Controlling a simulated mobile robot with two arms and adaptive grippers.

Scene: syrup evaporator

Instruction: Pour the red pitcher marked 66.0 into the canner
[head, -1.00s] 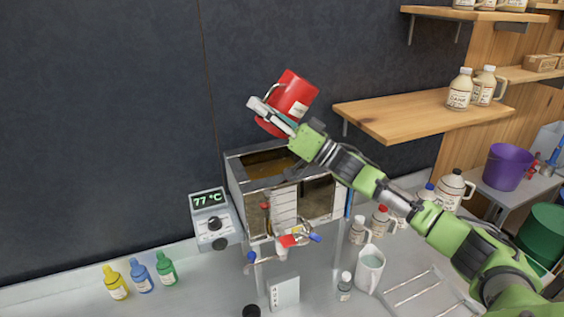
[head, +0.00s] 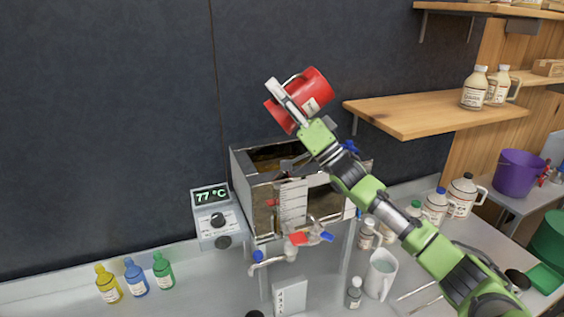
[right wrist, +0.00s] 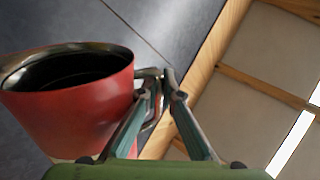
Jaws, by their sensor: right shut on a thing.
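The red pitcher (head: 315,90) is held high, tilted, above the open top of the canner. Its label is too small to read. In the right wrist view the pitcher (right wrist: 85,105) shows its open metal rim and dark inside; I cannot tell how much it holds. My right gripper (head: 284,100) is shut on the pitcher's handle; its fingers also show in the right wrist view (right wrist: 163,88). The canner, a steel box (head: 241,180) with front taps and a scale plate, stands on the bench, partly hidden by my right arm. My left gripper is not in view.
A controller reading 77 °C (head: 212,222) stands left of the canner. Yellow, blue and green bottles (head: 137,278) stand at the front left. A white pitcher (head: 381,275) and several jugs stand right. A wooden shelf (head: 430,115) juts out right of the red pitcher.

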